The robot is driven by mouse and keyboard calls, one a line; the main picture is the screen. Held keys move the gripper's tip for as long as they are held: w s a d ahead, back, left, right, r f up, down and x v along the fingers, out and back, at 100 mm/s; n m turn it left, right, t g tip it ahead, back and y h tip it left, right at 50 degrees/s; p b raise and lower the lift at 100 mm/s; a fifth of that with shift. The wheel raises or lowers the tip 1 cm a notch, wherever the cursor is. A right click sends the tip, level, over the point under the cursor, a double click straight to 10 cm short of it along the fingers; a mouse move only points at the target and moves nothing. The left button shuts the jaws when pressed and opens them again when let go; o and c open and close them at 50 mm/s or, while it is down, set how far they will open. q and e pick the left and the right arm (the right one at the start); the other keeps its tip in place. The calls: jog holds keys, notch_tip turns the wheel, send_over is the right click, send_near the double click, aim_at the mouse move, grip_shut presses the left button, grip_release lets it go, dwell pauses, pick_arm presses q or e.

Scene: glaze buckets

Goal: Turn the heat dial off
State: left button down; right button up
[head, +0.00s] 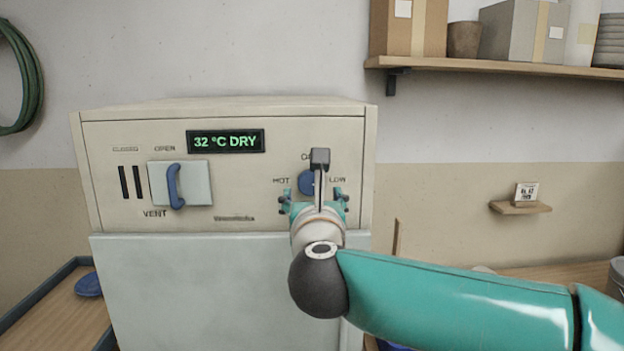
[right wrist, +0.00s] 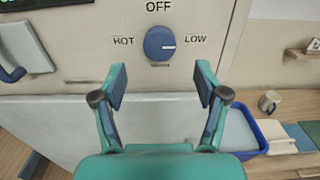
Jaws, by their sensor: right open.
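The heat dial (right wrist: 159,43) is a round blue knob on the cream kiln front (head: 270,150). In the right wrist view its white mark points right, toward LOW. OFF is printed above it and HOT to its left. In the head view the dial (head: 306,182) is partly hidden behind my right wrist. My right gripper (right wrist: 160,77) is open and empty, its two teal fingers spread below and in front of the dial, with no contact visible. It also shows in the head view (head: 313,195), facing the panel. My left gripper is not in view.
A display (head: 226,141) reads 32 °C DRY. A blue vent handle (head: 175,187) sticks out at the panel's left. A blue bin (right wrist: 243,130) and a mug (right wrist: 269,102) stand to the right. A shelf (head: 500,66) with boxes hangs at upper right.

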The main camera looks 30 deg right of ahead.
aim_at(311, 183)
jog(key=p+x, duration=0.1)
jog(key=x, duration=0.6)
jog(key=shift+w+d, duration=0.2)
jog(key=shift+w, duration=0.15)
jog(key=shift+c, duration=0.2)
jog(key=c, duration=1.1)
